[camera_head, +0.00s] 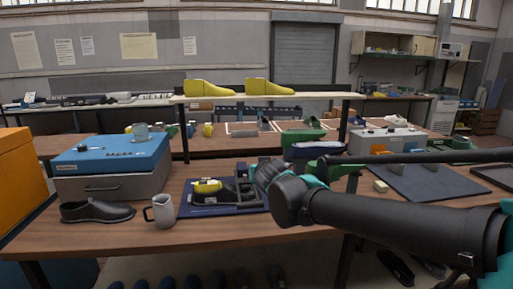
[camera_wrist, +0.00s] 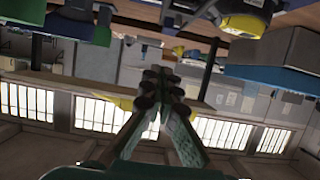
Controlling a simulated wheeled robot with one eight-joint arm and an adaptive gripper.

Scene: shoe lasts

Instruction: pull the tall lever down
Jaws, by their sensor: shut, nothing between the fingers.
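A low machine (camera_head: 228,192) with a yellow shoe last (camera_head: 207,186) and grey metal bars sits on a dark blue base near the table's front. My gripper (camera_head: 262,174) is at its right end in the head view and covers part of it. I cannot single out the tall lever for certain; it may be hidden behind my gripper. In the wrist view, which is upside down, my gripper (camera_wrist: 158,82) is shut and empty. The yellow last (camera_wrist: 243,24) and grey bars (camera_wrist: 193,12) show at its top, apart from the fingertips.
A grey mug (camera_head: 161,211) and black shoe (camera_head: 97,212) stand left of the machine, by a blue-topped box (camera_head: 112,158). A raised shelf (camera_head: 285,96) with yellow lasts is behind. A grey control box (camera_head: 387,141) and dark mat (camera_head: 428,182) lie right.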

